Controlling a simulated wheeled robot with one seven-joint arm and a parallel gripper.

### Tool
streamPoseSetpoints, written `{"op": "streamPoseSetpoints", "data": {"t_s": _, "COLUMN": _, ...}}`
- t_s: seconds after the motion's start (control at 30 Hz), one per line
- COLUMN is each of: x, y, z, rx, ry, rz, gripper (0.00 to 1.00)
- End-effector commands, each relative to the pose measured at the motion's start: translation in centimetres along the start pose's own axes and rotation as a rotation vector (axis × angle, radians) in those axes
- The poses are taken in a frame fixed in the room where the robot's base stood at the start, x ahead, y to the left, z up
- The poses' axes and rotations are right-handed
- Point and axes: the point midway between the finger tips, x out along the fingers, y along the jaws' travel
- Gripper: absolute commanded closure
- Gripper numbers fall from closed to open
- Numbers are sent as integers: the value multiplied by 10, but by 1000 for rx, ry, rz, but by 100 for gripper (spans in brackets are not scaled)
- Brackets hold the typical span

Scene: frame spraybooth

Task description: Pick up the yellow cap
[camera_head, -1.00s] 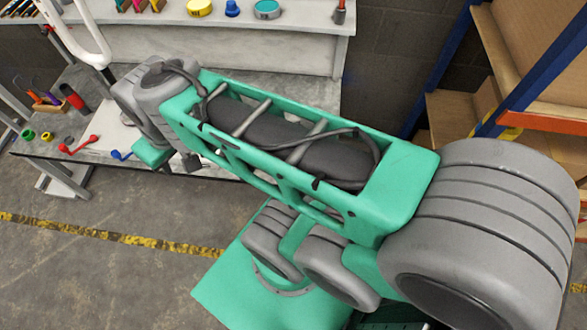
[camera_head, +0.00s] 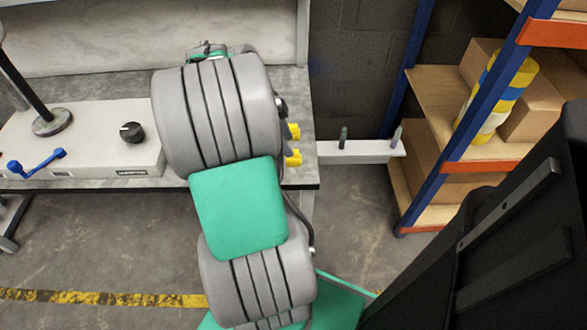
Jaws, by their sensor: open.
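I cannot make out the yellow cap for certain. Two small yellow pieces (camera_head: 293,145) show just right of my arm's big grey joint, by the bench's right end. They are partly hidden by the arm, and I cannot tell what they are. My gripper cannot be made out; my own arm links cover the middle of the view and hide the bench behind them.
A pale box (camera_head: 90,145) with a black knob (camera_head: 131,132) and a blue lever (camera_head: 37,162) sits on the bench (camera_head: 303,175). A rail with pegs (camera_head: 360,150) juts right. A blue-and-orange rack (camera_head: 430,130) holds cartons and a striped roll (camera_head: 497,92).

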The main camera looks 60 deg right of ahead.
Motion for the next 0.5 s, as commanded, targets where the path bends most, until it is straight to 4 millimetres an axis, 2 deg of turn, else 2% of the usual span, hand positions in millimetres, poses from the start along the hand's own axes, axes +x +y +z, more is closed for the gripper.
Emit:
{"op": "streamPoseSetpoints", "data": {"t_s": 0.17, "x": 23, "y": 1, "z": 2, "rx": -5, "ry": -1, "rz": 0, "gripper": 55}}
{"op": "streamPoseSetpoints", "data": {"t_s": 0.33, "x": 55, "y": 2, "z": 3, "rx": -7, "ry": -1, "rz": 0, "gripper": 55}}
{"op": "streamPoseSetpoints", "data": {"t_s": 0.4, "x": 62, "y": 2, "z": 2, "rx": -7, "ry": -1, "rz": -1, "gripper": 55}}
{"op": "streamPoseSetpoints", "data": {"t_s": 0.5, "x": 63, "y": 2, "z": 2, "rx": -9, "ry": -2, "rz": -3, "gripper": 55}}
